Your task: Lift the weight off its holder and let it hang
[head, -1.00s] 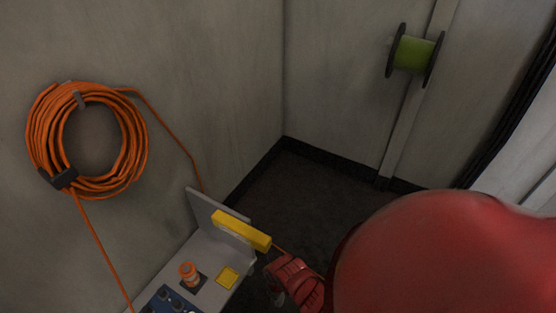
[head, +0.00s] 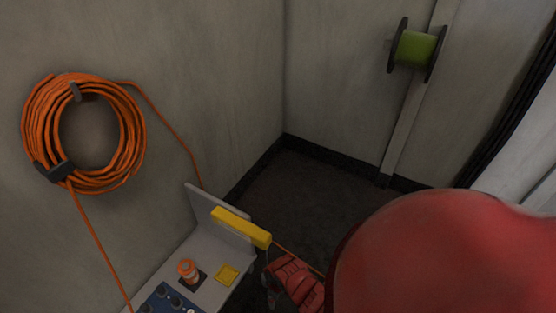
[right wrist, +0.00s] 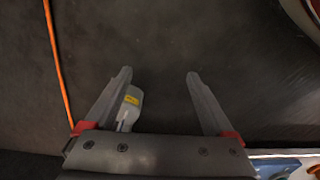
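A small grey piece with a yellow label (right wrist: 131,103), perhaps the weight, shows in the right wrist view. It lies in the gap between the fingers of my right gripper (right wrist: 158,75), close to the left finger. The fingers are wide apart, and I see no grip on it. In the head view the right gripper (head: 268,284) is partly hidden at the right edge of a grey console (head: 211,255), below the end of a yellow bar (head: 240,228). A holder cannot be made out clearly. My left gripper is out of view.
The console carries an orange knob-like piece (head: 188,270), a yellow square (head: 227,274) and a blue panel (head: 168,300). A coiled orange cable (head: 38,130) hangs on the left wall, and a green spool (head: 416,50) on the back wall. The dark floor (head: 315,200) behind is clear.

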